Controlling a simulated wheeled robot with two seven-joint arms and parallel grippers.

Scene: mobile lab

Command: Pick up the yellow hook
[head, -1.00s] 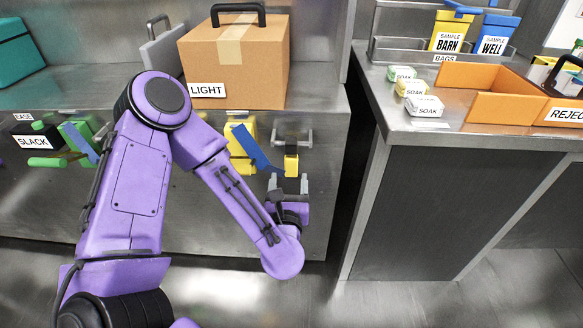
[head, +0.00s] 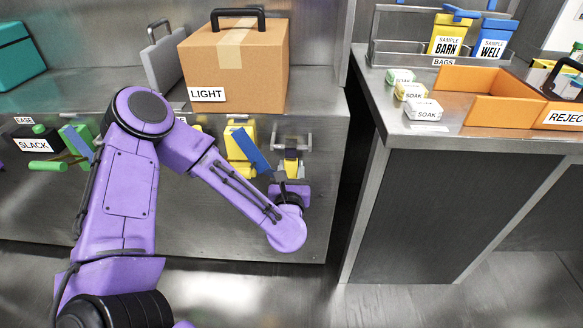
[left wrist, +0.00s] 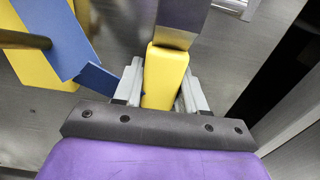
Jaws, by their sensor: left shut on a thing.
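The yellow hook (head: 291,167) is at the front face of the metal counter, just under a grey metal bracket (head: 291,141). My left gripper (head: 291,175) is at the hook, with one finger on each side of it. In the left wrist view the yellow hook (left wrist: 164,72) stands between the two grey fingers of the gripper (left wrist: 158,88), which are shut on it. Its upper end meets a grey metal piece; whether it still hangs there I cannot tell. My right gripper is not in view.
A larger yellow piece with a blue bar (head: 253,151) is close left of the hook. A cardboard box (head: 235,65) labelled LIGHT stands on the counter above. A second counter (head: 440,210) stands to the right, across a dark gap.

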